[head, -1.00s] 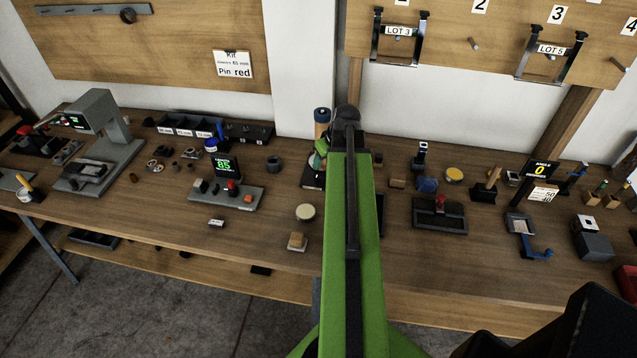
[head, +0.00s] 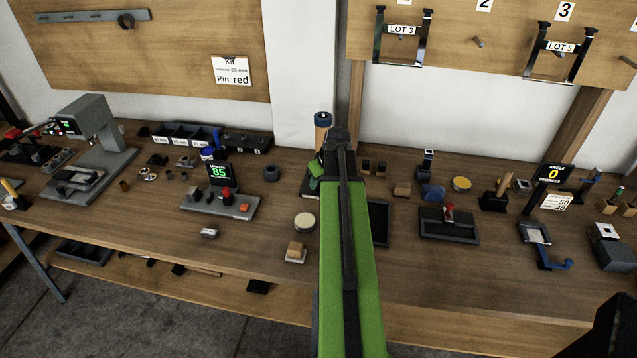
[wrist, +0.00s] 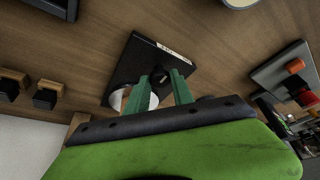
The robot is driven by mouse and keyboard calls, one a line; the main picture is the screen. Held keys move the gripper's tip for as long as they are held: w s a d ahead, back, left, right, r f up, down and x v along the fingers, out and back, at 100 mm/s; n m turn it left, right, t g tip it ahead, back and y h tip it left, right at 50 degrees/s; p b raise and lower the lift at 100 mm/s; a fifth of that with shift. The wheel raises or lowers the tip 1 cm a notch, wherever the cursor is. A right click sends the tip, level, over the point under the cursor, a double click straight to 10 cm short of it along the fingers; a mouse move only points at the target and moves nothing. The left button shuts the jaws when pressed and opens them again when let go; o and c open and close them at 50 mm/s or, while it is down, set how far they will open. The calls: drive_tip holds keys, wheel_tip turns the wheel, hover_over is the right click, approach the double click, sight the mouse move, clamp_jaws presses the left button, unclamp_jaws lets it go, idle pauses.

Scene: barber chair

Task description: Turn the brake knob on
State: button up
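In the wrist view a small black knob (wrist: 159,72) stands on a flat black base (wrist: 126,68) with a white label strip along one edge. I take it to be the brake knob; its markings are too small to read. My gripper (wrist: 160,78) has two green fingers spread apart, with the knob between their tips. I cannot tell whether they touch it. A pale cylinder (wrist: 137,98) on the same base is partly hidden by the left finger. In the head view the cylinder has a blue-topped, copper-coloured upper part (head: 322,124); my arm hides the knob.
A device with a green display reading 85 (head: 219,173) stands left of my arm. A round cream-topped piece (head: 304,221) and a wooden block (head: 296,250) lie near the front edge. A black tray with a red-topped piece (head: 449,225) is on the right.

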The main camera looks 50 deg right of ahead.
clamp_jaws()
drive_tip(key=shift+a+m, duration=0.1)
drive_tip(key=shift+m, duration=0.2)
drive_tip(key=m, duration=0.1)
drive_tip(key=m+h, duration=0.1)
drive_tip(key=m, duration=0.1)
drive_tip(key=shift+a+m+g+h, duration=0.1)
drive_tip(key=shift+m+g+h, duration=0.2)
drive_tip(key=m, duration=0.2)
drive_tip(key=m+g+h, duration=0.1)
drive_tip(key=m, duration=0.1)
drive_tip(key=shift+w+m, duration=0.2)
drive_tip(key=shift+m, duration=0.1)
drive_tip(key=m+g, duration=0.1)
drive_tip(key=m, duration=0.1)
drive_tip(key=m+g+h, duration=0.1)
drive_tip(key=m, duration=0.2)
drive_tip(key=shift+w, duration=0.2)
drive_tip(key=shift+m+g, duration=0.8)
drive_tip(key=shift+m, duration=1.3)
drive_tip(key=o, duration=0.7)
unclamp_jaws()
drive_tip(key=shift+c, duration=0.2)
drive_tip(key=shift+a, duration=0.1)
